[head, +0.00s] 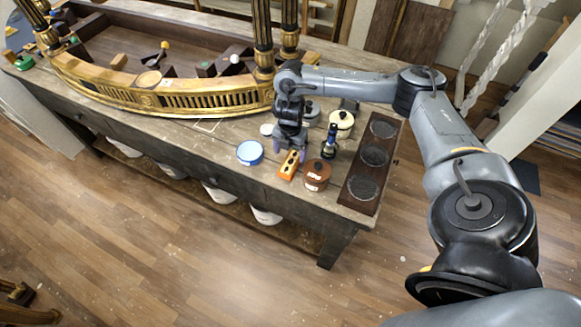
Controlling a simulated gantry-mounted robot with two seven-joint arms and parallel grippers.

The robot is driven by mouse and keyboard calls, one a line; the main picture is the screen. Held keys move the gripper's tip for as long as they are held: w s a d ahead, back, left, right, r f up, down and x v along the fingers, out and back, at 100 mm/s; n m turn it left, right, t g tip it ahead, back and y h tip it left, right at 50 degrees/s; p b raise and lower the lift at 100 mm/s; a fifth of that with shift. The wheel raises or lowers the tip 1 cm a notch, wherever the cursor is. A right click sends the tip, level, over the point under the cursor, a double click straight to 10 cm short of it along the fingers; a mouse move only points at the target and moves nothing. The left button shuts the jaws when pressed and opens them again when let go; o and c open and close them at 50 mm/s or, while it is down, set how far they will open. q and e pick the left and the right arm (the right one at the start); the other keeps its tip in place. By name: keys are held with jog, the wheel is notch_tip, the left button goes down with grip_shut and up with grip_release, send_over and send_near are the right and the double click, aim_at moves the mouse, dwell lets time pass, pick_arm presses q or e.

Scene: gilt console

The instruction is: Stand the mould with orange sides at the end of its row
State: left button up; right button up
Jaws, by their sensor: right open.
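The mould with orange sides (289,166) is a small block at the front right of the worktable. It has dark spots on its upper face. My right gripper (290,146) is open, with its fingertips right above or just behind the mould's far end. I cannot tell whether they touch it. The mould's row cannot be made out for certain. My left gripper is not in view.
A brown lidded pot (317,175) stands close right of the mould, and a blue-rimmed tin (250,153) stands to its left. A dark bottle (330,142), a cream-lidded tin (342,121) and a dark board with three round wells (360,188) are further right. The gilt console (190,105) lies behind.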

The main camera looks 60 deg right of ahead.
aim_at(291, 162)
jog(key=shift+s+a+f+b, duration=0.15)
jog(key=shift+f+b, duration=0.65)
jog(key=shift+f, duration=1.9)
jog(key=c, duration=1.2)
